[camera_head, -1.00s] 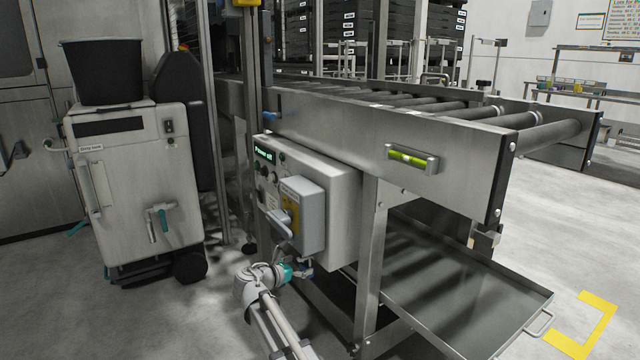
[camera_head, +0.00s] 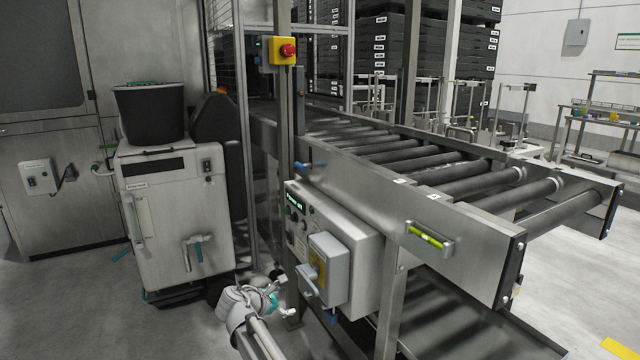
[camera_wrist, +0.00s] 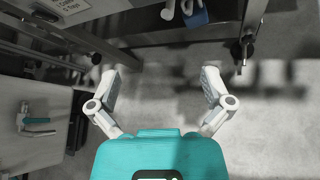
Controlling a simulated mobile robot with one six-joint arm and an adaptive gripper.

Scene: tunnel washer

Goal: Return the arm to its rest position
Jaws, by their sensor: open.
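My gripper (camera_head: 280,301) is at the lower middle of the head view, at the end of my arm, in front of and below the control box on the conveyor frame. In the wrist view my gripper (camera_wrist: 158,88) shows two fingers spread wide with nothing between them, over grey floor. The control box (camera_head: 362,258) has a lit green display and a grey switch housing (camera_head: 327,268) with a rotary handle. My gripper looks close to this housing in the head view, and I cannot tell the exact gap.
The roller conveyor (camera_head: 462,248) fills the right side, with a tray (camera_head: 455,335) under it. A white dosing unit (camera_head: 172,215) with a black bin (camera_head: 150,112) on top stands left. A red emergency stop (camera_head: 287,50) is on the post. Floor at lower left (camera_head: 80,310) is clear.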

